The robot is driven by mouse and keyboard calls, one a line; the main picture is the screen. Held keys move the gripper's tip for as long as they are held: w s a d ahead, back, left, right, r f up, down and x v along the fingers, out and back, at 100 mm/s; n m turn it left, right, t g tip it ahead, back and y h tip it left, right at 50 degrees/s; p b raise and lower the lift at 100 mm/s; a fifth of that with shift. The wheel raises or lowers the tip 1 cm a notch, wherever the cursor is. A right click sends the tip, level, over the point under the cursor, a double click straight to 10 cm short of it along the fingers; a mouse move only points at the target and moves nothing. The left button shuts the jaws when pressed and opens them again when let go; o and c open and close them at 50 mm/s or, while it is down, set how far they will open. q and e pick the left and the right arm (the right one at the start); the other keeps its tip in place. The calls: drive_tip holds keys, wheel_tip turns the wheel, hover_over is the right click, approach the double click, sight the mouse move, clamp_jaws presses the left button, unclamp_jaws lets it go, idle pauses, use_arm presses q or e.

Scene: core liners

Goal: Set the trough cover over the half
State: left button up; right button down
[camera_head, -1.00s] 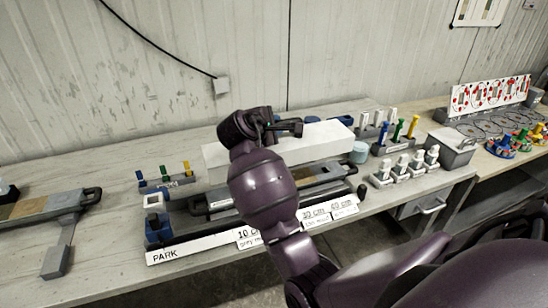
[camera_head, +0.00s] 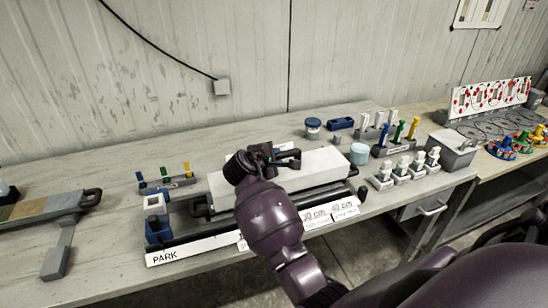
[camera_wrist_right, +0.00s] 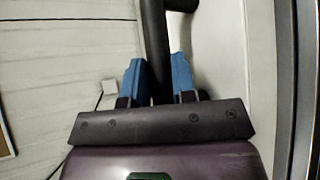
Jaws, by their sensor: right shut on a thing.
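The trough cover (camera_head: 325,167), a long white box-like piece, lies lengthwise over the trough in the head view. It hides the half beneath; I cannot tell whether it rests fully or sits slightly above. The trough's dark end handle (camera_head: 362,193) shows at the right. My right gripper (camera_head: 287,156) is at the cover's top. In the right wrist view, its blue fingers (camera_wrist_right: 160,78) are shut around the cover's black handle (camera_wrist_right: 154,40), beside the white cover (camera_wrist_right: 216,45). My left gripper is out of view.
A grey-brown core half (camera_head: 40,207) lies on a stand at the left. A PARK label strip (camera_head: 190,248) runs along the front. Blue blocks (camera_head: 158,230) stand left of the trough.

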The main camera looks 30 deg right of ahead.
drive_tip(key=shift+f, duration=0.55)
drive_tip(key=c, duration=0.9)
unclamp_jaws()
drive_tip(key=shift+c, duration=0.2)
